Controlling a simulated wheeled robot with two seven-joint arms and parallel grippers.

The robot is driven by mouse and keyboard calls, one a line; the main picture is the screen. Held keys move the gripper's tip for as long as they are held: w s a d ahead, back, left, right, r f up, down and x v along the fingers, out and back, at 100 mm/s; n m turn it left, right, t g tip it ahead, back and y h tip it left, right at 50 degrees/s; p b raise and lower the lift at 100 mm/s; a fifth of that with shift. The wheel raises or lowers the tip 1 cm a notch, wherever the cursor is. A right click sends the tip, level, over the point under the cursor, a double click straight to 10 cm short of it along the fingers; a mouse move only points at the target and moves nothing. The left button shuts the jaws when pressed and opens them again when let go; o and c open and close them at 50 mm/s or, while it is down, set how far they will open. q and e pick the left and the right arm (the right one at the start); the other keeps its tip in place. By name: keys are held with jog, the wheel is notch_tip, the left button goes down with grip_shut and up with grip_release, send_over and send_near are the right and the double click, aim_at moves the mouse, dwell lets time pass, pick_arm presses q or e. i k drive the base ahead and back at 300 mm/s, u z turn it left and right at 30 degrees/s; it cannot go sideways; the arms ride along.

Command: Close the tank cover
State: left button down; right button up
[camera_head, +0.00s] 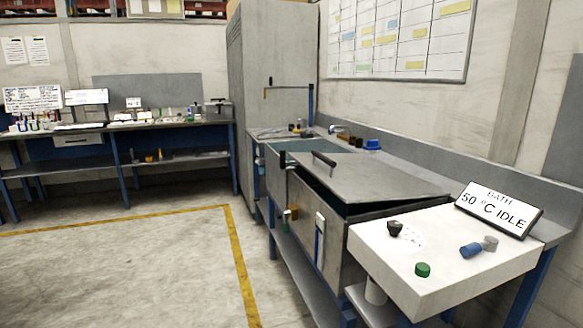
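The tank cover (375,178) is a flat grey metal lid with a black bar handle (324,159) near its far left side. It lies over the grey metal tank (337,248), right of centre in the head view. The cover is slightly raised, with a dark gap under its front and left edges. The tank's inside is mostly hidden by the cover. Neither of my grippers is in view.
A white control box (458,243) with a green knob (423,270), a blue knob (470,250) and a "BATH 50 °C IDLE" sign (498,209) stands right of the tank. A tall grey cabinet (272,75) stands behind. The floor at left is clear.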

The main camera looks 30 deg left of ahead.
aim_at(355, 177)
jog(key=u, duration=1.9)
jog(key=i, duration=1.45)
jog(key=z, duration=1.65)
